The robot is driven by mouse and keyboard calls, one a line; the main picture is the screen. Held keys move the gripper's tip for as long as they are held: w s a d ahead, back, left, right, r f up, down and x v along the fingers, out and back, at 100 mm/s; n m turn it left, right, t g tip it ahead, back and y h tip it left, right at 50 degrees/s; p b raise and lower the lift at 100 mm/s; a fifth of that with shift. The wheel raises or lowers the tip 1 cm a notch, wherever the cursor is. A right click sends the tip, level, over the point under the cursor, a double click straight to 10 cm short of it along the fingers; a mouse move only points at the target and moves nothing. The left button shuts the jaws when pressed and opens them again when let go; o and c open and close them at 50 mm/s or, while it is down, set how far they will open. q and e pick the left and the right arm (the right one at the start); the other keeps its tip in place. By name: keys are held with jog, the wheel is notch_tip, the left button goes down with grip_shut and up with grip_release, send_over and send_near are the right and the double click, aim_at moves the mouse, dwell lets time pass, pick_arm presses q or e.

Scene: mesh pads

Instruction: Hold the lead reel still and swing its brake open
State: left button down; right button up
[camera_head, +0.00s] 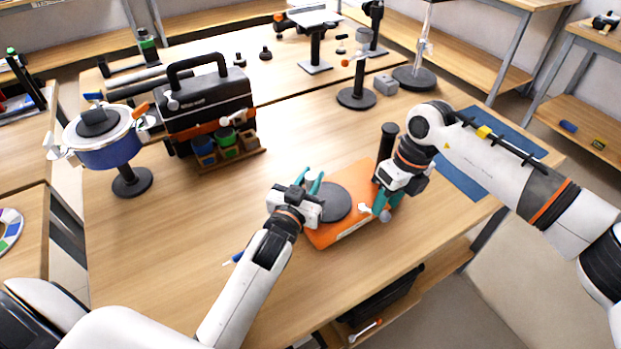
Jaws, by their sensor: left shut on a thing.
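The lead reel appears to be the flat orange box (322,236) with a dark grey disc (333,201) on top, near the front middle of the table. My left gripper (314,182), with teal fingers, is at the disc's upper left edge and is shut on the reel. My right gripper (380,207) points down at the reel's right end, its teal fingers beside a small pale lever (365,208), which may be the brake. Whether the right fingers are apart or closed on something is too small to tell.
A blue pot (103,152) on a stand and a black toolbox (208,95) stand at the left. A black post (388,138) rises behind the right gripper. A blue mat (458,178) lies at the right. Several stands are at the back. The table's middle left is clear.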

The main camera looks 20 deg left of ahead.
aim_at(386, 213)
jog(key=shift+w+d+t+h, duration=0.15)
jog(key=shift+w+t+h, duration=0.1)
jog(key=shift+t+h, duration=0.6)
jog(key=shift+f, duration=1.9)
jog(key=c, duration=0.8)
